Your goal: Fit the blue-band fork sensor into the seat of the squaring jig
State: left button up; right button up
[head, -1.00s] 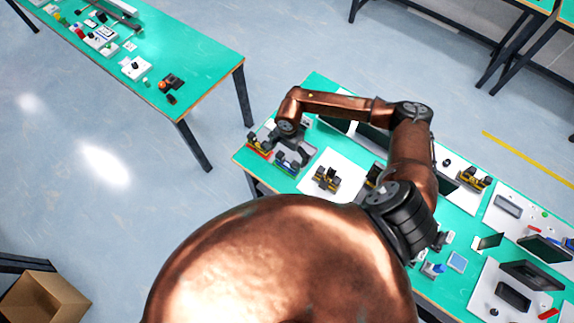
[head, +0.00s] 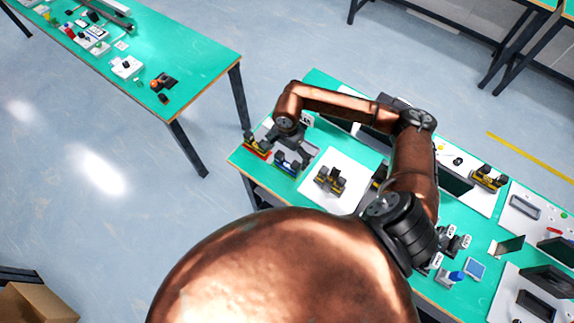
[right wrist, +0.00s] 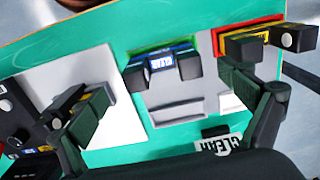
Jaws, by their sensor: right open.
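Nothing is held between the fingers. In the head view my right gripper (head: 289,145) hangs over the table's left end, close to the sensor. I cannot tell for certain which fixture is the squaring jig. My left gripper is not in view.
A red-and-yellow-banded fork part (right wrist: 250,40) lies right of the blue one, close to the right finger. Yellow-banded black parts (head: 331,180) stand on a white sheet (head: 352,167). Dark trays and small items crowd the table's right side. A second green table (head: 205,60) stands apart.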

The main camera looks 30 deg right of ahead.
aim_at(287, 165)
notch_tip(287, 165, down, 5)
jog(key=shift+w+f+p, duration=0.1)
jog(key=shift+w+p, duration=0.05)
jog(key=shift+p, duration=0.3)
jog(key=shift+c, duration=0.2)
jog(key=c, duration=1.4)
